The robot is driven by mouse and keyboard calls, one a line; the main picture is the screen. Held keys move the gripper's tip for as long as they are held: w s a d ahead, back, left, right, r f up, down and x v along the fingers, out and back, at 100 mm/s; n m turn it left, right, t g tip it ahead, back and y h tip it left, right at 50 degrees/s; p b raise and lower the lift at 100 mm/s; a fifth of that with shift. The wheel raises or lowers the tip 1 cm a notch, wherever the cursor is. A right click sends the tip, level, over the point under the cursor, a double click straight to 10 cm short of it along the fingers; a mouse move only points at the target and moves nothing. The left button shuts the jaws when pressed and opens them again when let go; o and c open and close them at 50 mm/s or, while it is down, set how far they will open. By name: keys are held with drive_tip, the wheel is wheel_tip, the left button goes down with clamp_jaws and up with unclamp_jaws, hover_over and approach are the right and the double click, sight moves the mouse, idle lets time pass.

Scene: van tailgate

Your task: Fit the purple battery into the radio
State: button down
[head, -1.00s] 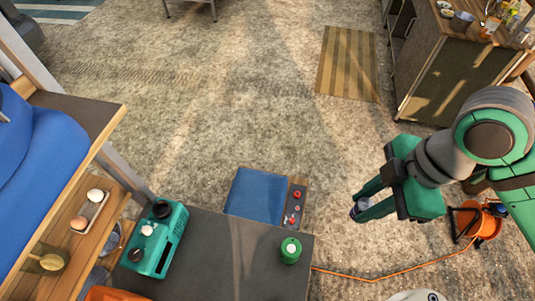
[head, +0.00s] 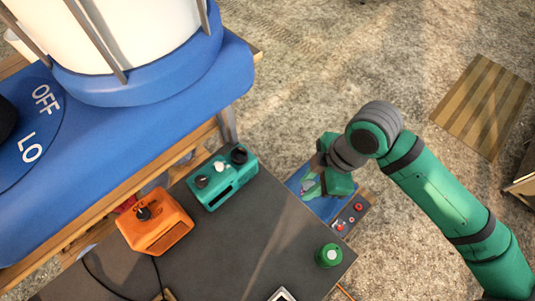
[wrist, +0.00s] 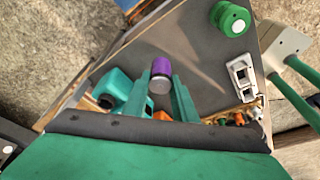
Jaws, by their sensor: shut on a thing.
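My gripper (head: 310,184) is beyond the far edge of the dark table in the head view, above a blue panel. In the wrist view my gripper (wrist: 160,84) is shut on the purple battery (wrist: 161,66), a short cylinder with a grey end, held between the fingertips. I cannot make out the battery in the head view. A teal box with knobs and a dark slot (head: 222,178), which looks like the radio, stands on the table to the left of my gripper, apart from it. Part of it shows in the wrist view (wrist: 115,90).
An orange box with a knob (head: 155,222) stands beside the teal one. A green round spool (head: 328,255) sits near the table's right corner. The blue panel (head: 308,200) has red knobs beside it. The middle of the table (head: 262,225) is clear.

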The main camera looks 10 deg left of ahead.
drive_tip(key=shift+n, duration=0.9)
drive_tip(key=w+a+f, duration=0.1)
drive_tip(key=w+a, duration=0.2)
drive_tip(key=a, duration=0.4)
drive_tip(key=w+a+f, duration=0.1)
drive_tip(key=w+a, duration=0.3)
drive_tip(key=a, duration=0.2)
drive_tip(key=w+a+f, duration=0.1)
drive_tip(key=w+a, duration=0.3)
drive_tip(key=a, duration=0.3)
drive_tip(key=shift+w+a, duration=0.25)
drive_tip(key=shift+a, duration=0.1)
drive_tip(key=shift+f, duration=1.8)
drive_tip(key=shift+f, duration=0.1)
drive_tip(key=c, duration=1.4)
unclamp_jaws()
drive_tip(key=shift+c, duration=0.2)
